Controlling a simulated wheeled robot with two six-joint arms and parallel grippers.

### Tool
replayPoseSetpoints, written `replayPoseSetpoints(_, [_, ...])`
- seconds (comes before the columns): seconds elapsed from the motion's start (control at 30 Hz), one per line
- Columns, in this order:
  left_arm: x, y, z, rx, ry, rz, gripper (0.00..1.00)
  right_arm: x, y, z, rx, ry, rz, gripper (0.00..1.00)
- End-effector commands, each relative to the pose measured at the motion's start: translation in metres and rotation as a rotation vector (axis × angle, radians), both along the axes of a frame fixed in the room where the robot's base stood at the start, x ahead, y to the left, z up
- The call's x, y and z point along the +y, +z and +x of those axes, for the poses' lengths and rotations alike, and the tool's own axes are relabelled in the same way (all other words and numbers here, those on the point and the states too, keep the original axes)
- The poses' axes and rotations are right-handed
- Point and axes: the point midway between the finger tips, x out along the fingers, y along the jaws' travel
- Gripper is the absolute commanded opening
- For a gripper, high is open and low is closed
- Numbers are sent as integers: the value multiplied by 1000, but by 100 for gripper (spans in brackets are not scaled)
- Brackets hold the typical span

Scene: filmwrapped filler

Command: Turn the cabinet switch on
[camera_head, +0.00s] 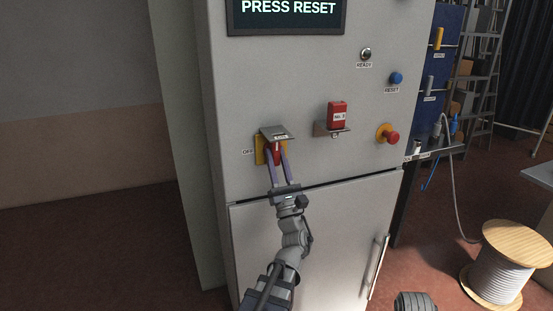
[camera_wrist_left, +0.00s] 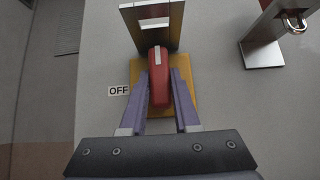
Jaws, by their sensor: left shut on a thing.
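The cabinet (camera_head: 290,80) is a tall pale grey box in the head view. Its switch is a red handle (camera_head: 275,154) on a yellow plate (camera_head: 260,151), with an OFF label on its left. In the left wrist view the red handle (camera_wrist_left: 158,85) stands over the yellow plate (camera_wrist_left: 190,81), under a metal hood (camera_wrist_left: 150,28). My left gripper (camera_head: 279,157) is at the switch. Its purple fingers (camera_wrist_left: 160,95) are on both sides of the red handle, shut on it. The handle's base is partly hidden by the fingers. My right gripper is not in view.
A screen (camera_head: 288,12) reads PRESS RESET. A blue button (camera_head: 396,78) is labelled RESET. A red block (camera_head: 338,114) sits on a bracket, beside a red stop knob (camera_head: 390,136). A cable spool (camera_head: 500,265) stands on the floor at right.

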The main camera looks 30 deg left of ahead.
Motion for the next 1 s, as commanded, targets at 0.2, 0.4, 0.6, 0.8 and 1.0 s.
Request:
replayPoseSetpoints(0.2, [0,0,0,0,1,2,48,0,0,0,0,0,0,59])
replayPoseSetpoints(0.4, [0,0,0,1,1,0,60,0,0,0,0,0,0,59])
replayPoseSetpoints(0.6, [0,-1,0,0,0,0,60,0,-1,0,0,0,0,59])
replayPoseSetpoints(0.8, [-4,-13,-6,1,1,0,60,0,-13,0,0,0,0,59])
replayPoseSetpoints(1.0, [-11,-35,-18,1,1,0,60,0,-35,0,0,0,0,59])
